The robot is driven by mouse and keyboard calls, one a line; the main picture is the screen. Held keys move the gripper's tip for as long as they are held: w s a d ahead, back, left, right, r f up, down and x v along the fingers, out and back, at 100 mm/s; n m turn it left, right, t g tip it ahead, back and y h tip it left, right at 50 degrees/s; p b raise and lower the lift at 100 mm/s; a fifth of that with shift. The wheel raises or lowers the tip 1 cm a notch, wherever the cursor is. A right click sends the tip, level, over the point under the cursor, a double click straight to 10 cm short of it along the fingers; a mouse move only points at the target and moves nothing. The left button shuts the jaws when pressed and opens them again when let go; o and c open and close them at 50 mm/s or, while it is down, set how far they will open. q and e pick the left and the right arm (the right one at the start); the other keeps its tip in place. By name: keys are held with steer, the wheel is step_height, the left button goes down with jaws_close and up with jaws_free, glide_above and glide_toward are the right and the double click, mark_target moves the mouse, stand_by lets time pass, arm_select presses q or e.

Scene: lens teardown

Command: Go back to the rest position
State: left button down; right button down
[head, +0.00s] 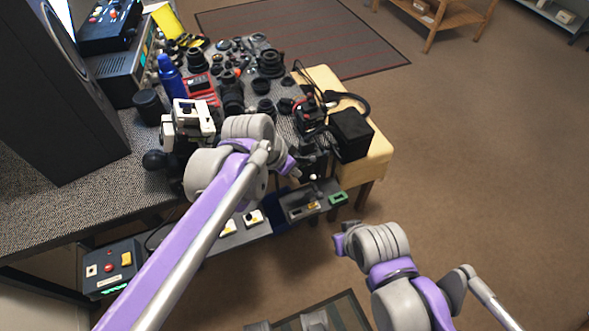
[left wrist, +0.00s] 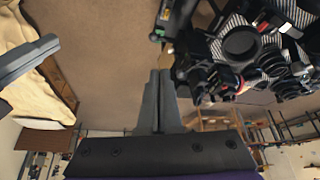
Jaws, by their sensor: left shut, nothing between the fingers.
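My left arm comes in from the lower left in the head view and bends at the near edge of the cluttered table. My left gripper shows in the left wrist view (left wrist: 158,90), its two dark fingers together with nothing between them. In the head view its fingers are hard to make out against the dark items beyond the wrist. My right arm is folded at the lower right of the head view, over open floor. Its gripper fingers do not show.
A patterned table (head: 60,205) holds several lenses, a blue bottle (head: 169,76), a red box (head: 202,88) and a white device (head: 190,122). A yellow side table (head: 378,155) carries a black box (head: 351,134). A control box (head: 112,268) sits lower left. Floor (head: 480,150) at right is clear.

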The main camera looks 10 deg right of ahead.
stand_by(0.4)
arm_select(q)
steer(key=s+a+f+n+t+y+p, duration=0.1)
steer(key=s+a+n, duration=0.3)
steer(key=a, duration=0.5)
steer(key=s+a+f+n+t+y+p, duration=0.1)
steer(key=s+a+n, duration=0.3)
steer(key=a, duration=0.5)
steer(key=s+a+f+n+y+p, duration=0.1)
steer(key=s+a+n+y, duration=0.1)
steer(key=s+a+n, duration=0.2)
steer(key=s+a, duration=0.3)
steer(key=a, duration=0.3)
steer(key=shift+f+t+y, duration=0.15)
steer(key=shift+t+y, duration=0.15)
steer(key=shift+t, duration=0.1)
